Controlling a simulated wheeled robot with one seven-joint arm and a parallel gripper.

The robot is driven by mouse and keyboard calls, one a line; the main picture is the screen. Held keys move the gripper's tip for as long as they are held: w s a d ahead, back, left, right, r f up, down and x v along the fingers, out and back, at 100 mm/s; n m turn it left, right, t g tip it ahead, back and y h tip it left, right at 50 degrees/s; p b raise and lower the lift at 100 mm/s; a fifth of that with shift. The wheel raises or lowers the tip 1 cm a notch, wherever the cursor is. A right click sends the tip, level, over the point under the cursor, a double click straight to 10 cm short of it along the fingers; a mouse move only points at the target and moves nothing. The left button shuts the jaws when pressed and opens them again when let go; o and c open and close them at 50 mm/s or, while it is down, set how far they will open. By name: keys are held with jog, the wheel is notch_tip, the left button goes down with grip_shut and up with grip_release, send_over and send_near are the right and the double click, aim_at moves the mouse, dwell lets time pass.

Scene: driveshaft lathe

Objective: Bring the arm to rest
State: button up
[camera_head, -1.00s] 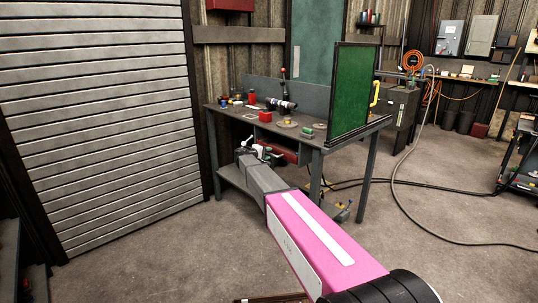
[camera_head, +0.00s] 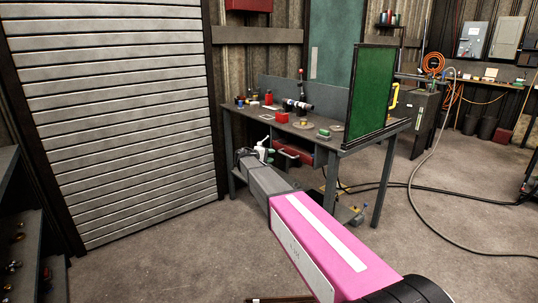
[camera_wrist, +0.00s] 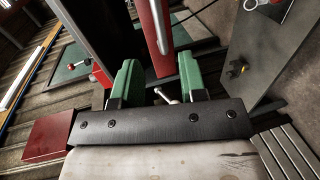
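My arm reaches out from the lower right of the head view, and its end with my gripper (camera_head: 258,148) is in front of the left part of the workbench (camera_head: 285,122). The gripper is small and partly hidden there. In the wrist view, the two green fingers of my gripper (camera_wrist: 157,78) stand apart with a clear gap between them. A small shiny metal piece shows low in that gap; I cannot tell what it is. I see nothing clamped between the fingers.
A green-panelled screen (camera_head: 372,95) stands at the bench's right end. Small parts and a red box (camera_head: 282,116) lie on the bench. A slatted shutter (camera_head: 115,120) and a dark shelf (camera_head: 30,235) are at left. A hose (camera_head: 412,190) crosses the floor at right.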

jog(key=s+d+f+m+g+y, duration=0.1)
jog(key=s+d+f+g, duration=0.1)
jog(key=s+d+f, duration=0.3)
jog(key=s+d+f+m+g+y, duration=0.1)
jog(key=s+d+f+g, duration=0.15)
jog(key=s, duration=0.45)
jog(key=s+d+f+m+g+y, duration=0.1)
jog(key=s+f+y, duration=0.2)
jog(key=s, duration=0.7)
jog(key=s+d+f+m+g+y, duration=0.2)
jog(key=s+f+y, duration=0.1)
jog(key=s, duration=0.8)
jog(key=s+d+f+m+g+y, duration=0.1)
jog(key=s+f+m+y, duration=0.1)
jog(key=s, duration=0.8)
jog(key=f+y, duration=0.1)
jog(key=y, duration=0.1)
jog(key=shift+s+d+f+g+y, duration=0.25)
jog(key=shift+f+g+y, duration=0.05)
jog(key=shift+f+g, duration=0.1)
